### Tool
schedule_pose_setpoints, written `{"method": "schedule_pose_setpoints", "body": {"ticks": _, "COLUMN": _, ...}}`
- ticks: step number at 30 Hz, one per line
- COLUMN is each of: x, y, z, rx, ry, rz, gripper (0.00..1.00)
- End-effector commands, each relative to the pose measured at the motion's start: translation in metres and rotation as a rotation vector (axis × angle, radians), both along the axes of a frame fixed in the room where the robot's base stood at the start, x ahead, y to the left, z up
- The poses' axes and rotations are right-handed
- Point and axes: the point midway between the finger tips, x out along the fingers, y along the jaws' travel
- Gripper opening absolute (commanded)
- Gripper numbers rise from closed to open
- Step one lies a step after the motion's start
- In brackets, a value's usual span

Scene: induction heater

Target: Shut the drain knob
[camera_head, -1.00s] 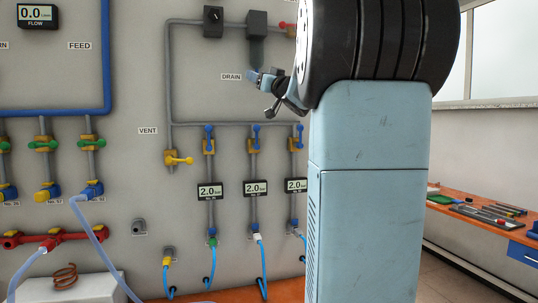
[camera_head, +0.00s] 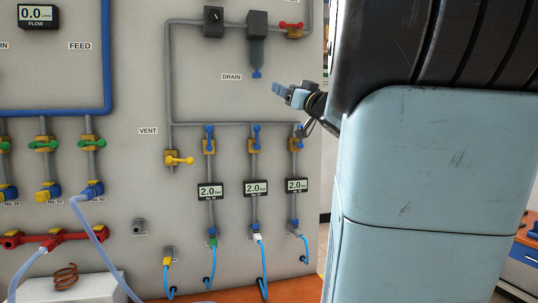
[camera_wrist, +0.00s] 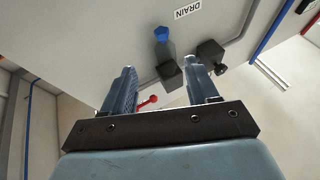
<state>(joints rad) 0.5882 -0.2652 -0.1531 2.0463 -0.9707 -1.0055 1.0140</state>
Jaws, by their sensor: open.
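The drain knob (camera_head: 256,74) is a small blue knob at the bottom of the dark filter bowl (camera_head: 257,50), right of the DRAIN label (camera_head: 232,77). My gripper (camera_head: 281,90) is to the right of the knob and slightly lower, apart from it. In the wrist view the blue drain knob (camera_wrist: 161,33) shows beyond the fingertips, with the bowl and its dark housing (camera_wrist: 170,74) behind it. My gripper (camera_wrist: 161,68) is open there, and nothing is held between its two fingers. Whether the knob is turned shut cannot be told.
A red valve handle (camera_head: 291,26) is at the upper right of the panel. Blue valve handles (camera_head: 254,133) and pressure displays (camera_head: 256,188) are below. A yellow vent handle (camera_head: 180,160) is lower left. The panel between knob and lower pipe is free.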

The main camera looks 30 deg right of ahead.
Motion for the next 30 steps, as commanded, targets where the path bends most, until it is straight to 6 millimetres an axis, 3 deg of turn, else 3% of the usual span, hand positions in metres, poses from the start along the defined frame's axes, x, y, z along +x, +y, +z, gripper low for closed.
{"method": "schedule_pose_setpoints", "body": {"ticks": 17, "x": 0.002, "y": 0.022, "z": -0.035, "rx": 0.068, "ry": 0.139, "rz": -0.242, "gripper": 0.59}}
{"method": "schedule_pose_setpoints", "body": {"ticks": 30, "x": -0.013, "y": 0.048, "z": -0.092, "rx": 0.112, "ry": 0.358, "rz": -0.367, "gripper": 0.59}}
